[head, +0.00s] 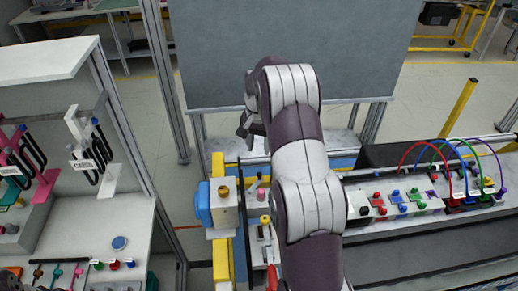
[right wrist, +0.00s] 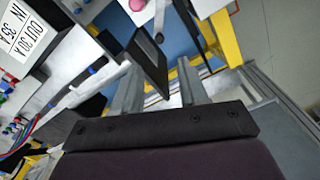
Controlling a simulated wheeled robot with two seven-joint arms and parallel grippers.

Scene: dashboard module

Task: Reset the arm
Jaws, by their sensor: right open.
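My right arm rises from the bottom of the head view and reaches forward over the middle of the bench. My right gripper (head: 246,128) shows in part beyond the arm, in front of the grey panel. In the right wrist view my right gripper (right wrist: 160,85) has its two fingers apart, and nothing shows held between them. A dark plate-like part and a yellow frame lie beyond the fingers there. My left gripper is not in the head view.
A dashboard module with coloured plugs and arched cables (head: 440,185) stands right of my arm. A blue and white box (head: 222,205) sits left of it on a yellow frame. A white shelf unit (head: 50,60) is at the left. A grey panel (head: 360,50) stands behind.

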